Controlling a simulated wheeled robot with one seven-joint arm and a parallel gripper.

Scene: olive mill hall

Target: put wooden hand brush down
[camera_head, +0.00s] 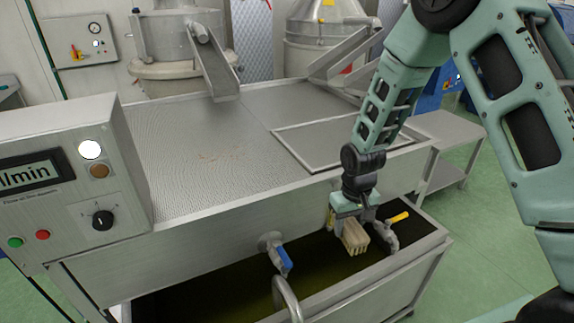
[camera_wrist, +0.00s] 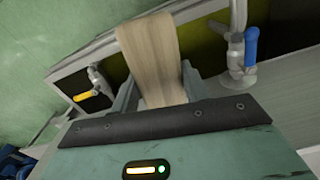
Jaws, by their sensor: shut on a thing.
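The wooden hand brush (camera_head: 355,241) hangs below my gripper (camera_head: 350,212) in the head view, over the steel trough in front of the machine. In the wrist view its pale wooden body (camera_wrist: 149,50) passes between the two fingers of my gripper (camera_wrist: 158,90) and reaches away from the palm. The gripper is shut on the brush. Part of the brush is hidden by the fingers. I cannot tell whether the brush touches the trough's edge.
A steel trough (camera_head: 440,238) with dark green liquid lies below. A blue-handled valve (camera_head: 284,261) and a yellow-handled valve (camera_head: 398,217) stick out near the brush. The perforated machine top (camera_head: 180,150) is mostly clear. A low steel side table (camera_head: 452,127) stands behind at right.

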